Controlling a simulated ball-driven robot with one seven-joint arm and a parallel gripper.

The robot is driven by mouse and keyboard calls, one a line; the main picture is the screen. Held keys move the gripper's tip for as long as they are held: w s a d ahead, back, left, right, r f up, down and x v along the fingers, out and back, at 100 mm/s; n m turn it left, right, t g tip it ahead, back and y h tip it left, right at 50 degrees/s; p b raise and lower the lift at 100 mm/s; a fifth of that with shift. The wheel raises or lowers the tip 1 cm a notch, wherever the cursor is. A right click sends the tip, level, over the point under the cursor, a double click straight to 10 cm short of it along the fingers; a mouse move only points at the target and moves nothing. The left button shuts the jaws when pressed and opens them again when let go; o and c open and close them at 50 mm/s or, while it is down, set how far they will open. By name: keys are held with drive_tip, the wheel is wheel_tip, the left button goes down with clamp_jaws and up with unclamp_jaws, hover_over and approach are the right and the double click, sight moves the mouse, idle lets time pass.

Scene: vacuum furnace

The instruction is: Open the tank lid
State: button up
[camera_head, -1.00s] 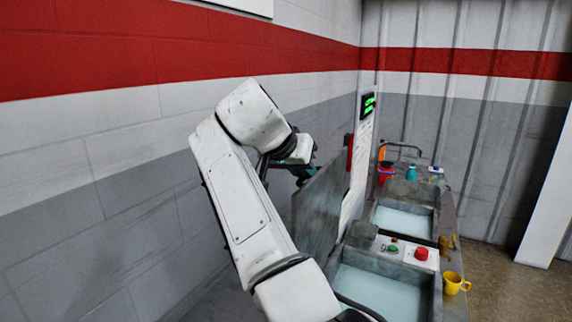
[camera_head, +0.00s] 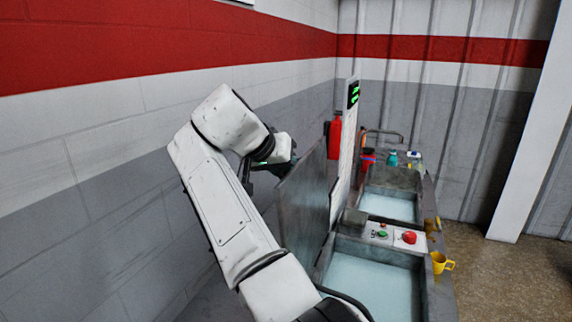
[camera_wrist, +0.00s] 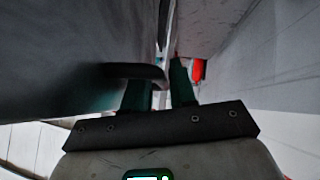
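The tank lid (camera_head: 304,205) is a grey metal plate standing steeply upright at the left edge of the near tank (camera_head: 368,285), whose top is open and shows pale liquid. My gripper (camera_head: 272,162) is on the lid's outer, left side, partly hidden behind my arm. In the wrist view, the lid (camera_wrist: 60,50) fills the left side and a dark curved handle (camera_wrist: 125,71) sticks out from it. The fingers of my gripper (camera_wrist: 161,85) have a narrow gap, and the handle's outer end lies in it. The fingers look closed on it, though the contact is partly hidden.
A control panel with a red button (camera_head: 409,237) and a green button (camera_head: 382,234) stands behind the near tank. A second open tank (camera_head: 389,207) lies beyond. The brick wall (camera_head: 120,190) is left of my arm.

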drive_tip(key=shift+o, duration=1)
drive_tip(key=shift+r, duration=0.35)
drive_tip(key=shift+r, duration=0.1)
drive_tip(key=b+v, duration=0.3)
drive_tip(key=v, duration=0.7)
drive_tip(key=shift+s, duration=0.25)
drive_tip(key=shift+a, duration=0.15)
